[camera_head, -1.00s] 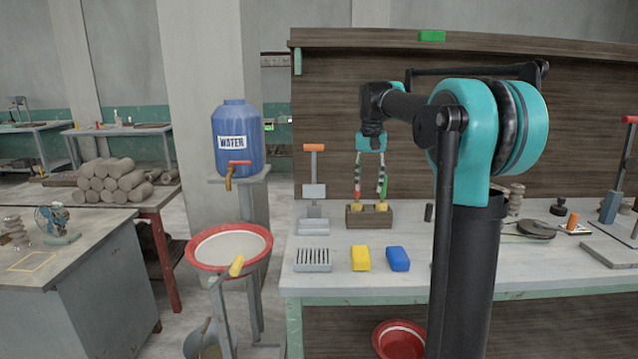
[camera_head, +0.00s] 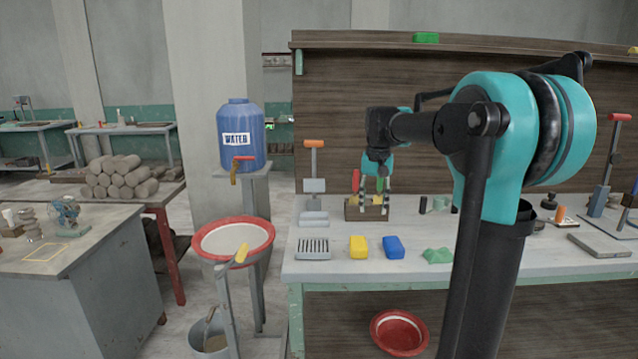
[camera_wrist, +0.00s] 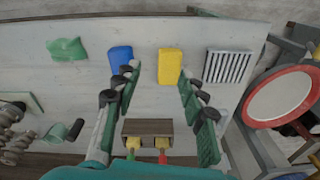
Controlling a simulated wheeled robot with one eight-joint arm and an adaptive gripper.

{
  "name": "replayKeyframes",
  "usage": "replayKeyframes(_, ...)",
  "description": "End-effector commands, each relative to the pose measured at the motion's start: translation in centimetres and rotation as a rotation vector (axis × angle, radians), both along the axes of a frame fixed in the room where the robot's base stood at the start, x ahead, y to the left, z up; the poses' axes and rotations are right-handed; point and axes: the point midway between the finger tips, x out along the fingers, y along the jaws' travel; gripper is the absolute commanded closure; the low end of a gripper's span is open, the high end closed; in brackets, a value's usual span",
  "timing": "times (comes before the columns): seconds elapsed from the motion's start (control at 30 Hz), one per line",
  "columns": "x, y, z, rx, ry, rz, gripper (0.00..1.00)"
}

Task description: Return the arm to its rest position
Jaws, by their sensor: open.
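My gripper (camera_head: 374,204) hangs at the end of my arm with its two fingers apart, pointing down over the workbench. In the head view the fingers overlap a small wooden holder (camera_head: 353,211) with red and green handled tools, so part of the holder is hidden. In the wrist view my gripper (camera_wrist: 158,84) is open and empty, with bare worktop, a yellow block (camera_wrist: 170,66) and a blue block (camera_wrist: 121,59) beyond the fingers. The wooden holder (camera_wrist: 147,128) shows between the finger bases. I cannot tell the exact height of the fingertips.
The workbench (camera_head: 330,272) also holds a slotted grey block (camera_head: 313,248), a green lump (camera_head: 438,256) and an orange-handled stand (camera_head: 314,185). A red-rimmed basin (camera_head: 233,240) stands to the left. A wooden backboard (camera_head: 460,75) rises behind.

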Motion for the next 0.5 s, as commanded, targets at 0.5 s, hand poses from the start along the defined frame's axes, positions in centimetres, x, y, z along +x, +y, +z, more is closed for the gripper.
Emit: replayKeyframes(0.5, -17.5, -2.5, -17.4, -0.023, -0.209, 0.142, 0.58)
